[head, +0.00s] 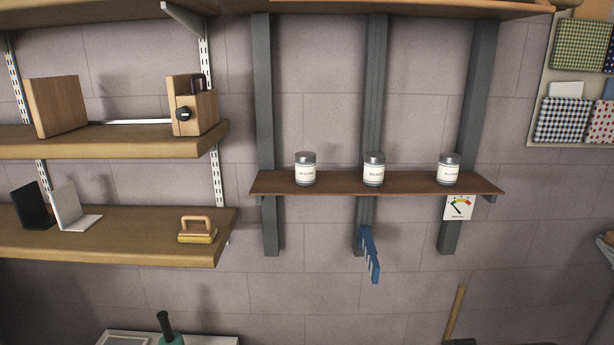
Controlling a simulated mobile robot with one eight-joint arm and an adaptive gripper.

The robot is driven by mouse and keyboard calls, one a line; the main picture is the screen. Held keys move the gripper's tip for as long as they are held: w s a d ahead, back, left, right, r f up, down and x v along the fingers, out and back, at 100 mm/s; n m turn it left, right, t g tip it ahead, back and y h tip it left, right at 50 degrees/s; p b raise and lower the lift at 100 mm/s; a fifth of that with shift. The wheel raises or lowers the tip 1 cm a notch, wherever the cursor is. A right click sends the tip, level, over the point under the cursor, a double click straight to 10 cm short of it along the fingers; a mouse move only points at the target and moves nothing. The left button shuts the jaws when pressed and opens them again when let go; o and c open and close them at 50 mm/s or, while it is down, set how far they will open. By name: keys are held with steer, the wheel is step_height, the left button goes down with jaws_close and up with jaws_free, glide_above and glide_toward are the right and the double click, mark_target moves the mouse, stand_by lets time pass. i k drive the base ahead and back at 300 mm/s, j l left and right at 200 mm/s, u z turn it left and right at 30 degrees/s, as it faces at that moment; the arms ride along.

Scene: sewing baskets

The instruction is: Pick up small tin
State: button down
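Three small tins with grey lids and white labels stand upright in a row on a narrow brown wall shelf (335,184). The left tin (306,170) is near the shelf's left end. The middle tin (374,170) stands in front of a grey upright. The right tin (449,170) is near the right end, above a small gauge card. The tins stand well apart from each other. The label text is too small to read. My gripper is not in view.
Left shelves hold a wooden box (193,106), bookends (72,208) and a handled block (197,230). A blue hook rail (370,255) and gauge card (458,207) hang below the tins' shelf. A fabric board (572,80) is at right. Space between the tins is clear.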

mark_target(305, 162)
steer(key=i+l+u, duration=0.1)
steer(key=l, duration=0.25)
steer(key=i+l+u, duration=0.1)
steer(key=i+l, duration=0.2)
steer(key=i+l+u, duration=0.1)
steer(key=l, duration=0.35)
steer(key=i+l+u, duration=0.1)
steer(key=i+l, duration=0.15)
steer(key=l, duration=0.15)
steer(key=i+l+u, duration=0.1)
steer(key=l, duration=0.3)
steer(key=j+u, duration=0.1)
steer(key=j, duration=0.25)
steer(key=i+j, duration=0.1)
steer(key=j, duration=0.3)
steer(key=u, duration=0.05)
